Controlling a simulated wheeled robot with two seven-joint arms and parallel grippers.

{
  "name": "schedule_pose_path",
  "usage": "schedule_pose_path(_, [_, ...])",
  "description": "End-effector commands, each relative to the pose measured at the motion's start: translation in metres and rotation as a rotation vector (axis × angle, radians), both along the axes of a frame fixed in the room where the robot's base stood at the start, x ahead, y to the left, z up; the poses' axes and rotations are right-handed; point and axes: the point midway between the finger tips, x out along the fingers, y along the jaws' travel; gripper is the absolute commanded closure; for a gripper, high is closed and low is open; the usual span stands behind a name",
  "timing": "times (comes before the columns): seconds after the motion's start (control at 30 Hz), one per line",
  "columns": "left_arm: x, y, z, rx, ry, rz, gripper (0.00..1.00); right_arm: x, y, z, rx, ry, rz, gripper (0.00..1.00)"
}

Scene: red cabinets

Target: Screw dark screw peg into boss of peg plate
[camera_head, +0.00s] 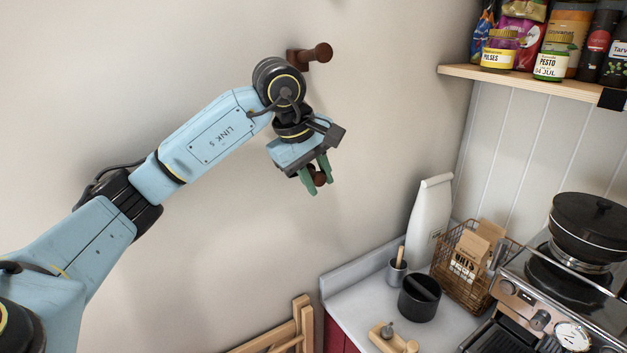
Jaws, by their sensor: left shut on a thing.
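My left gripper (318,182) has green fingers that point down, in front of the wall. It is shut on the dark screw peg (319,179), whose reddish-brown round end shows between the fingers. The rest of this peg is hidden by the fingers. Part of the brown peg plate (292,56) shows on the wall above my wrist, with another dark peg with a round knob sticking out to the right. My wrist hides the rest of the plate, so its boss cannot be made out. My right gripper is out of view.
A counter (350,286) at the lower right holds a white bag (427,215), a black container (418,303), a wire basket (450,275) and a coffee machine (545,310). A shelf (540,85) with jars is at the upper right. The wall around my gripper is bare.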

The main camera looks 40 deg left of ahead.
Motion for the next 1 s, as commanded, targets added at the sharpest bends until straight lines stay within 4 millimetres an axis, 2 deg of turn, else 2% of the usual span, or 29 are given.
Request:
schedule_pose_path(0.03, [0.002,-0.005,0.007,0.014,0.026,-0.010,1.00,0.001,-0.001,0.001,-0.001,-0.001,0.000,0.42])
schedule_pose_path(0.2, [0.003,-0.004,0.008,0.048,0.104,-0.005,1.00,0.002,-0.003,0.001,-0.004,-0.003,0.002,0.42])
schedule_pose_path(0.57, [0.002,-0.003,0.009,0.049,0.104,-0.002,1.00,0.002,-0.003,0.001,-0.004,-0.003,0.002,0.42])
schedule_pose_path(1.0, [-0.004,-0.016,0.008,0.049,0.104,-0.003,1.00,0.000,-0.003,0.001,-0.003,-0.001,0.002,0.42])
